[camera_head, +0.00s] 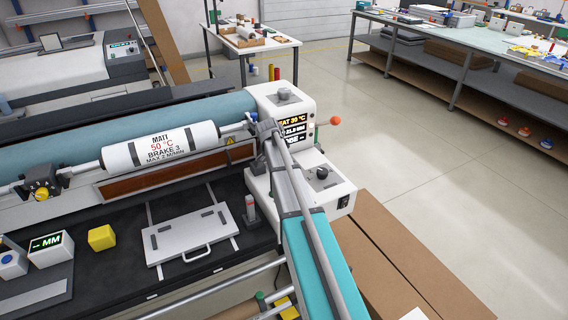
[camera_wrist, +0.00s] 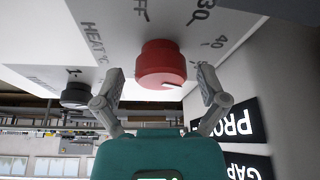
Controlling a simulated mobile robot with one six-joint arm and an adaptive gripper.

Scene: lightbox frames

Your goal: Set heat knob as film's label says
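The film roll (camera_head: 160,145) lies across the laminating machine; its label reads MATT, 50 °C, BRAKE 3, MAX 2 M/MIN. In the wrist view, the red heat knob (camera_wrist: 161,66) sits on a white panel marked HEAT °C, OFF, 30 and 40. A pale mark shows on its lower edge. My gripper (camera_wrist: 160,86) is open, its two fingers on either side of the knob with visible gaps. My arm hides the knob in the head view.
A black knob (camera_wrist: 76,95) is left of the heat knob in the wrist view. Display panels (camera_wrist: 236,120) are at the right. A brake dial with a yellow knob (camera_head: 41,194) is at the roll's left end. A yellow cube (camera_head: 101,237) and a white plate (camera_head: 190,240) lie in front.

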